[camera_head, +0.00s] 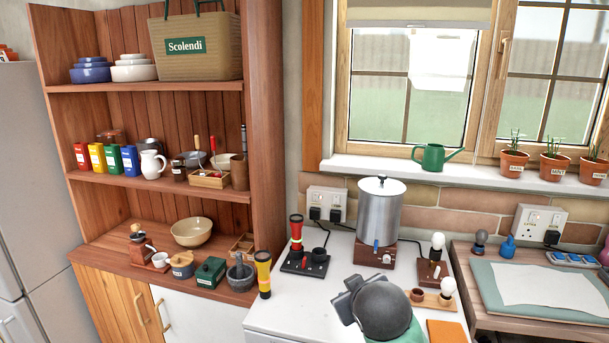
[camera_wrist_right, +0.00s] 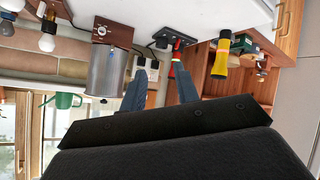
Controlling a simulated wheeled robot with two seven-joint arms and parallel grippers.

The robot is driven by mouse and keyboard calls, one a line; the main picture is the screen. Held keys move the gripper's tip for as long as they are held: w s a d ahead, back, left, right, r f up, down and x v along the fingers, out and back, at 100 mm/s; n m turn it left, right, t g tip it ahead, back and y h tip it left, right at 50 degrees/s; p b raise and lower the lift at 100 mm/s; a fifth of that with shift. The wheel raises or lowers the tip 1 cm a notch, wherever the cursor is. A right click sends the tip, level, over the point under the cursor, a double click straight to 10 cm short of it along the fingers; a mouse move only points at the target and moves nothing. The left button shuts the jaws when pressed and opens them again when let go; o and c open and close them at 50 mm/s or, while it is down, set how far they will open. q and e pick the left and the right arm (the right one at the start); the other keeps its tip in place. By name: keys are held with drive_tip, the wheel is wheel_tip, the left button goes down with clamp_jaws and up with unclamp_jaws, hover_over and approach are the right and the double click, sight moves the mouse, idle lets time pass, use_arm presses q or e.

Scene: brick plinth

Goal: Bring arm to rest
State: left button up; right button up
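My right gripper (camera_head: 345,297) shows at the bottom middle of the head view, over the white worktop, with its round grey wrist to the right of the fingers. In the right wrist view its two dark fingers (camera_wrist_right: 158,80) stand apart with a gap between them. Nothing is held between them. That view shows the room upside down. My left gripper is not in view.
Near the right gripper stand a metal urn (camera_head: 380,207), a black stand (camera_head: 305,263) with a red-and-black torch (camera_head: 296,232), a yellow torch (camera_head: 263,272) and light bulbs (camera_head: 437,245). A wooden shelf unit (camera_head: 267,110) rises at left. White worktop (camera_head: 290,318) left of the gripper is clear.

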drive_tip(key=s+d+f+m+g, duration=0.2)
drive_tip(key=s+d+f+g, duration=0.1)
drive_tip(key=s+f, duration=0.65)
drive_tip(key=s+d+f+m+g, duration=0.1)
drive_tip(key=s+d+f+g, duration=0.2)
drive_tip(key=s+f, duration=0.7)
drive_tip(key=s+f+g, duration=0.3)
drive_tip(key=s+f, duration=1.1)
drive_tip(key=s, duration=0.1)
drive_tip(key=shift+f+m+g, duration=0.3)
drive_tip(key=shift+m, duration=0.1)
